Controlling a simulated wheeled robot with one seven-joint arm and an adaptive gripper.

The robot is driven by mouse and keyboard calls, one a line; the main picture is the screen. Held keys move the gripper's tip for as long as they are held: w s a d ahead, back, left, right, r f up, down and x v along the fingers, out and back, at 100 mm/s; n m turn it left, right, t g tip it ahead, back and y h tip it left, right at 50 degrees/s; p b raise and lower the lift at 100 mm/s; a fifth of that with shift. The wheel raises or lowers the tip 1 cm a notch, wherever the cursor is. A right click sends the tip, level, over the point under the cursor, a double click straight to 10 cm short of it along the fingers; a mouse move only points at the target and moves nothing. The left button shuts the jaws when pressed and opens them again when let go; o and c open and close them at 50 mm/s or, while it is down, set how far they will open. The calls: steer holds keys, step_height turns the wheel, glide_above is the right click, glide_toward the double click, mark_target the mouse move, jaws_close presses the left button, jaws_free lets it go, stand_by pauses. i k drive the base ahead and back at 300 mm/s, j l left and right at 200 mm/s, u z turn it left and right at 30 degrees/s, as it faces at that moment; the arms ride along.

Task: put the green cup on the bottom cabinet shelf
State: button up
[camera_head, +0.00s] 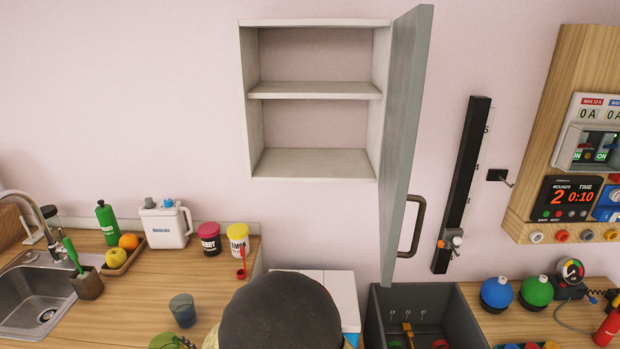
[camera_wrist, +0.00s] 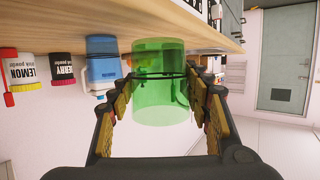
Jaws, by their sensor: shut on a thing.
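The translucent green cup (camera_wrist: 160,105) is between the fingers of my gripper (camera_wrist: 163,80) in the wrist view, which sees the scene turned over. The gripper is shut on its sides. In the head view only a bit of the cup (camera_head: 164,341) shows at the bottom edge, by the counter; the dark end of my arm hides most of the gripper. The white wall cabinet (camera_head: 250,100) is empty, with its grey door (camera_head: 405,140) swung open to the right. Its bottom shelf (camera_head: 312,164) is bare, below a middle shelf (camera_head: 315,90).
A blue translucent cup (camera_head: 182,310) stands on the wooden counter (camera_head: 120,325). Behind are the red-lidded jar (camera_head: 209,238), yellow-lidded jar (camera_head: 238,238) and white jug (camera_head: 166,225). The open door's handle (camera_head: 413,225) juts out right of the cabinet opening. A grey bin (camera_head: 388,297) stands below.

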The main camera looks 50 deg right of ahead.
mark_target(324, 164)
steer(key=k+z, duration=0.15)
steer(key=z, duration=1.15)
